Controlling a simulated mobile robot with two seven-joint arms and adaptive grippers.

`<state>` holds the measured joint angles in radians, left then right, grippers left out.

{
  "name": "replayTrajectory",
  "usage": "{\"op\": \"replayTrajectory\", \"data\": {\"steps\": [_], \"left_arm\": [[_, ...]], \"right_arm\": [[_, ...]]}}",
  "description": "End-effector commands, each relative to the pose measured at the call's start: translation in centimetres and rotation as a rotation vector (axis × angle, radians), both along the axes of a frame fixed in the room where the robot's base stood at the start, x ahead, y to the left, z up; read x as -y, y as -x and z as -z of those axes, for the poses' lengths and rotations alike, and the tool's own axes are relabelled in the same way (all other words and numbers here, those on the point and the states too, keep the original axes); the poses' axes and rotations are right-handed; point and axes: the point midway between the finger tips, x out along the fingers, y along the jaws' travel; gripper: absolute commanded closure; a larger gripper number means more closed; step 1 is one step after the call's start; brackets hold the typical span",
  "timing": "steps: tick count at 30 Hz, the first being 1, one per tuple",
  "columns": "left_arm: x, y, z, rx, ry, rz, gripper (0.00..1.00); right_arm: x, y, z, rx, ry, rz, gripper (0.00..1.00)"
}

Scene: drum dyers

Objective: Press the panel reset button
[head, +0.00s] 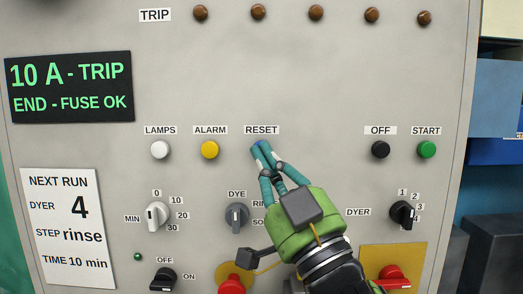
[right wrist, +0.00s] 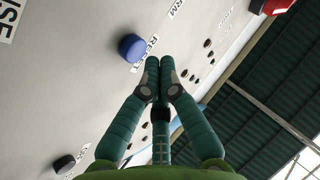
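The blue reset button (right wrist: 132,47) stands out from the grey panel, beside the RESET label (right wrist: 147,47), in the right wrist view. In the head view only a bit of blue shows under the RESET label (head: 261,130); the fingers hide the rest. My right gripper (head: 262,149) has its teal fingers together, with nothing seen between them. Its fingertips (right wrist: 153,62) are close to the button; I cannot tell whether they touch it. My left gripper is not in view.
A white lamps button (head: 160,149) and yellow alarm button (head: 209,149) sit left of reset. A black off button (head: 380,149) and green start button (head: 426,149) sit right. Rotary knobs, such as the dye selector (head: 236,215), lie below. The display (head: 70,87) reads "10 A - TRIP".

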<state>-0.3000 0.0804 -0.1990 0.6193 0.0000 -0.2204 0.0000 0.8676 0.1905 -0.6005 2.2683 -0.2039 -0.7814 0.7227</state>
Motion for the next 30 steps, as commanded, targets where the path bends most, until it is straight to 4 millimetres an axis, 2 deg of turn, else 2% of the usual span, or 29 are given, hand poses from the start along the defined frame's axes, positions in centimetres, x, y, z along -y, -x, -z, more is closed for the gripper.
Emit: {"op": "replayTrajectory", "data": {"steps": [21,30], "left_arm": [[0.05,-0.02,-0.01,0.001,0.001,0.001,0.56],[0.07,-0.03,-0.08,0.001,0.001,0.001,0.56]], "right_arm": [[0.0,0.0,0.0,0.0,0.0,0.0,1.0],[-0.02,-0.8,0.01,-0.002,-0.001,0.0,1.0]]}}
